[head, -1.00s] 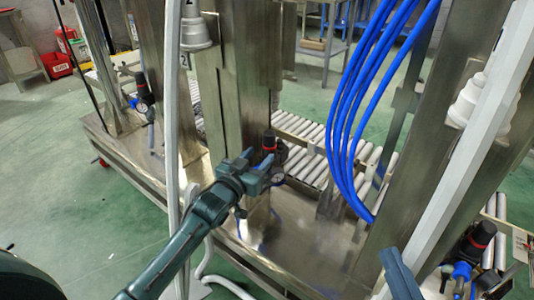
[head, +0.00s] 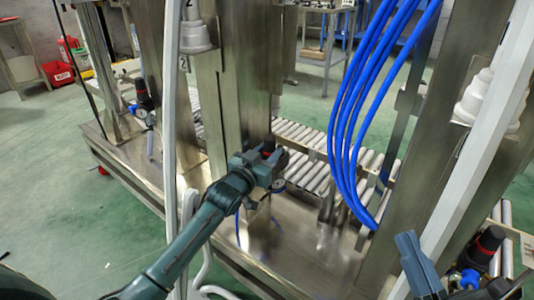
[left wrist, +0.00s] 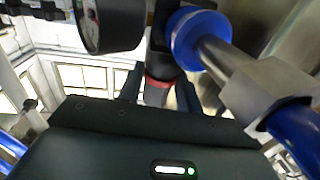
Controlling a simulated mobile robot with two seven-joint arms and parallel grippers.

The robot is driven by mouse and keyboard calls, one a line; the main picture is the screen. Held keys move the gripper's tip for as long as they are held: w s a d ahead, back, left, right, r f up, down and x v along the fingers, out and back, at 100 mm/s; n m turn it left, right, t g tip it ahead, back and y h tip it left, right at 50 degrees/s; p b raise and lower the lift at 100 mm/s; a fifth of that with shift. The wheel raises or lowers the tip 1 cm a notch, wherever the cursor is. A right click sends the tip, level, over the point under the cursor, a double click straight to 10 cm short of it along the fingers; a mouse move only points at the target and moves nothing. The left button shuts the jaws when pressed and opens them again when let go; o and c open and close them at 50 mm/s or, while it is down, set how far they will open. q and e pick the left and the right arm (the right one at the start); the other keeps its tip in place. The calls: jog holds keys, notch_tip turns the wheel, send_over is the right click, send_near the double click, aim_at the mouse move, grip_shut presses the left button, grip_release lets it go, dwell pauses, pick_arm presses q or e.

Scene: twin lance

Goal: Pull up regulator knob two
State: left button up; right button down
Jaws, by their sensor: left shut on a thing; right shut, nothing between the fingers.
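The middle regulator has a dark knob with a red ring (head: 268,147) and stands beside the steel column, in front of the rollers. A "2" label (head: 183,63) shows on the column to its left. My left gripper (head: 274,166) is shut on this knob. In the left wrist view the red ring (left wrist: 157,83) lies between my two dark fingers (left wrist: 158,92); the knob's end is partly hidden by the gripper body. My right gripper (head: 412,255) is shut and empty at the lower right, in front of the white post.
Other regulators stand at the left (head: 143,97) and lower right (head: 489,241). A pressure gauge (left wrist: 92,22) and a blue fitting (left wrist: 196,40) are close to the left fingers. Blue hoses (head: 350,110) hang right of the left gripper; a white pipe (head: 171,130) stands left.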

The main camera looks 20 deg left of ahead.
pick_arm(q)
grip_shut()
jog(key=shift+r, duration=0.1)
jog(key=shift+r+p, duration=0.55)
jog(key=shift+p, duration=0.6)
jog(key=o, duration=0.5)
grip_release()
jog(key=shift+o, duration=0.2)
pick_arm(e)
jog(key=f+m+h, duration=0.1)
jog(key=s+f+m+g+h, duration=0.1)
jog(key=f, duration=0.1)
jog(key=shift+a, duration=0.2)
